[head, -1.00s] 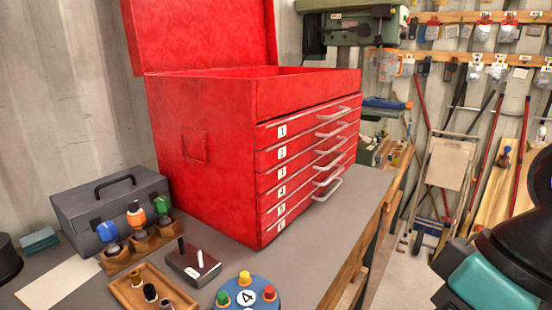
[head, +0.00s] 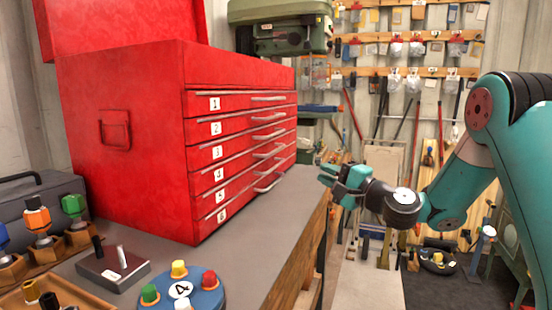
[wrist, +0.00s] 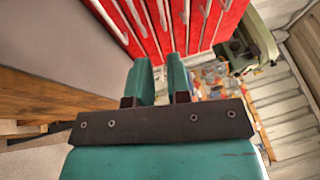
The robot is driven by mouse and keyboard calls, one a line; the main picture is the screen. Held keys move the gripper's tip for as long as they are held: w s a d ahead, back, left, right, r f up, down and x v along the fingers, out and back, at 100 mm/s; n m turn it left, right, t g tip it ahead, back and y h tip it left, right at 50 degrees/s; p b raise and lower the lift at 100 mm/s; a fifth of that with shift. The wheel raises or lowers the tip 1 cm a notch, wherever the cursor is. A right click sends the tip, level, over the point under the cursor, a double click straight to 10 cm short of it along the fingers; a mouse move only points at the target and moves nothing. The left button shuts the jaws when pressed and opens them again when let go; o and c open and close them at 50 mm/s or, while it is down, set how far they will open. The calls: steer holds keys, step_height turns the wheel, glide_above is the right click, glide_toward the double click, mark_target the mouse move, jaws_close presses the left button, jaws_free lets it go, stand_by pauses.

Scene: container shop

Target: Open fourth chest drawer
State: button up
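The red tool chest (head: 120,120) stands on the grey bench with its lid raised. Its front has several numbered drawers with pale bar handles, all looking shut. The fourth drawer (head: 236,170) carries the label 4, below drawer 3 and above drawer 5. My gripper (head: 334,172) is to the right of the chest front, beyond the bench edge, apart from the handles. In the wrist view my gripper (wrist: 160,75) shows two teal fingers with an empty gap between them. The red drawer fronts (wrist: 175,25) and their handles lie ahead of the fingertips there.
The grey bench top (head: 240,235) is clear in front of the drawers. A green machine (head: 280,25) is behind the chest. Tools hang on the back wall.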

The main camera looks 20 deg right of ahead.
steer(key=p, duration=0.7)
glide_toward(276, 150)
steer(key=p+x, duration=0.1)
steer(key=x, duration=0.2)
steer(key=p+x, duration=0.1)
steer(key=x, duration=0.3)
steer(key=p+x, duration=0.2)
steer(key=x, duration=0.1)
steer(key=shift+w+d+f, duration=0.15)
steer(key=shift+w, duration=0.3)
jaws_close()
